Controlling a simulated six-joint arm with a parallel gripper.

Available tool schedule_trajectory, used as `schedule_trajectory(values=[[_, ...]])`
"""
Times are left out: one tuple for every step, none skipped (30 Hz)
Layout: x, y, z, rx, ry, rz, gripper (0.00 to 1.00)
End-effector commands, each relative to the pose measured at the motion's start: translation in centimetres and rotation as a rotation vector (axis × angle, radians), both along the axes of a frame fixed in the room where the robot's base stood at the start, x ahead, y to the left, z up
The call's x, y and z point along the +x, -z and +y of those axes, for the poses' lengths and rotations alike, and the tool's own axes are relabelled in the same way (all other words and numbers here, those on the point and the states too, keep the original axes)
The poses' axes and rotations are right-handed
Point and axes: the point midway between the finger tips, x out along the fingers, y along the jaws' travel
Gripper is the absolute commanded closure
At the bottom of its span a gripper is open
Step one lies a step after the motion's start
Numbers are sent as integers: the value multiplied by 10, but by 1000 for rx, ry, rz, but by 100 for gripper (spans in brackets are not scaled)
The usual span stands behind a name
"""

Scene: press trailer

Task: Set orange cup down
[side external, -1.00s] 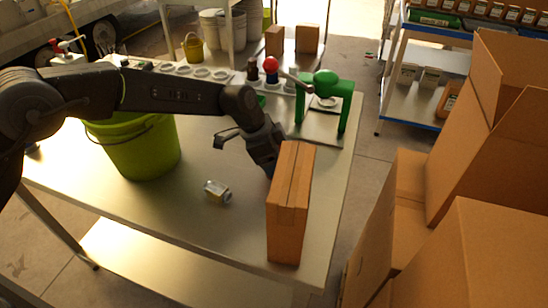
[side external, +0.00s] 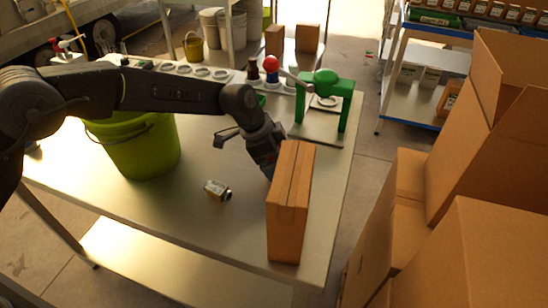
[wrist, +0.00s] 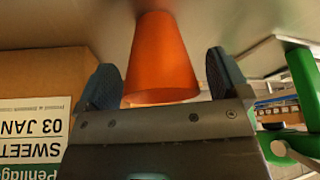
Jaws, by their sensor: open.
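The orange cup (wrist: 160,60) shows in the wrist view between the two dark fingers of my gripper (wrist: 163,78). Its narrow end meets the pale table surface and its wide rim faces the gripper. The fingers are open, with a visible gap on each side of the cup. In the side view my gripper reaches down behind the tall cardboard box (side external: 289,205), so the fingertips and the cup are hidden there.
The cardboard box stands close beside the gripper. The green press (side external: 326,100) is behind it. A lime bucket (side external: 140,148) and a small tipped jar (side external: 217,190) are to the left on the metal table (side external: 180,200). Large cartons stand right of the table.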

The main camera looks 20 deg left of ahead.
Motion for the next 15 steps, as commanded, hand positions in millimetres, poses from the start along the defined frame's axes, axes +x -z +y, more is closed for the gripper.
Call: schedule_trajectory(values=[[0,-7,2,-1,-1,-3,7],[-1,-10,4,-2,-1,-4,7],[-1,-16,6,-2,-1,-4,7],[-2,-22,8,-2,-1,-4,7],[-3,-27,10,-2,-2,-5,7],[-5,-35,13,-2,-2,-5,7],[-5,-41,15,-3,-1,-4,7],[-6,-48,17,-3,-1,-4,7],[-8,-56,21,-2,-2,-5,7],[-9,-62,23,-2,-2,-5,7],[-10,-67,25,-2,-1,-4,7],[-11,-74,28,-1,-2,-5,7],[-12,-79,30,-1,-1,-3,7],[-13,-84,32,-1,-1,-3,7],[-14,-90,34,-1,-1,-3,7]])
